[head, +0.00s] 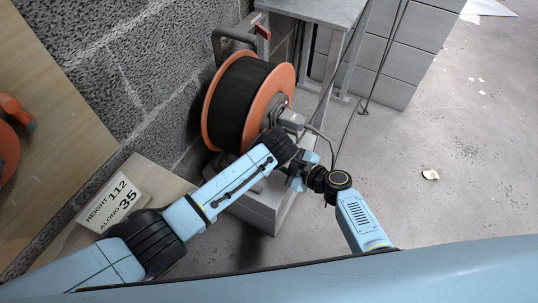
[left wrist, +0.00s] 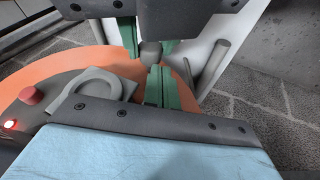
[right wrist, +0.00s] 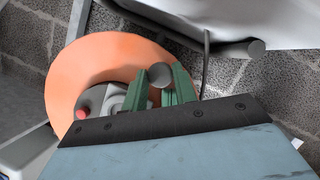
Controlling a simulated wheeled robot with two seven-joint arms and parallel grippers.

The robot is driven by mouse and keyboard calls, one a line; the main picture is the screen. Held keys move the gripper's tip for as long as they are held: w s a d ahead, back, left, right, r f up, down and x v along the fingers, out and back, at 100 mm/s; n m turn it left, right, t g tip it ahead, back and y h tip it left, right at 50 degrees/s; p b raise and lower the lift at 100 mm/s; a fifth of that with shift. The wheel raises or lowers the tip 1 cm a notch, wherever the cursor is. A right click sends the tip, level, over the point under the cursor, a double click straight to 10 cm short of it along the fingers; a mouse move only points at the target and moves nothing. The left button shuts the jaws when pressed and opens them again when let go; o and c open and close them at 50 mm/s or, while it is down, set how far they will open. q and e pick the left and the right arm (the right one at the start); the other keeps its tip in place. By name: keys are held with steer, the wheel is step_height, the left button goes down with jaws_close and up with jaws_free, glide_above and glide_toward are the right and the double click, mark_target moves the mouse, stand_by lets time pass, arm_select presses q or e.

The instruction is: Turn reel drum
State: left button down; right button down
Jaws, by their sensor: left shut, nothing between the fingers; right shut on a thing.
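The reel drum (head: 245,95) has orange flanges and a black winding, and stands upright by the block wall. Its orange flange also shows in the left wrist view (left wrist: 30,78) and the right wrist view (right wrist: 100,62). A round grey crank knob (right wrist: 160,75) sits between the green fingers of my right gripper (right wrist: 159,88), which is shut on it. The knob also shows in the left wrist view (left wrist: 150,52). My left gripper (left wrist: 158,88) is shut and empty, its fingertips just beside the knob. In the head view, both wrists crowd together in front of the hub and hide the fingers.
A red button (left wrist: 31,95) and a grey ring-shaped part lie on the hub face. A grey metal table (head: 315,10) stands behind the reel, with hanging cables. A sign board (head: 125,195) lies at the left. The concrete floor (head: 450,190) at the right is mostly clear.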

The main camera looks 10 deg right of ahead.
steer(key=shift+a+r, duration=0.1)
steer(key=shift+r, duration=0.05)
steer(key=shift+s, duration=0.1)
stand_by(0.3)
steer(key=c, duration=1.1)
jaws_free()
steer(key=shift+c, duration=0.2)
steer(key=shift+o, duration=0.2)
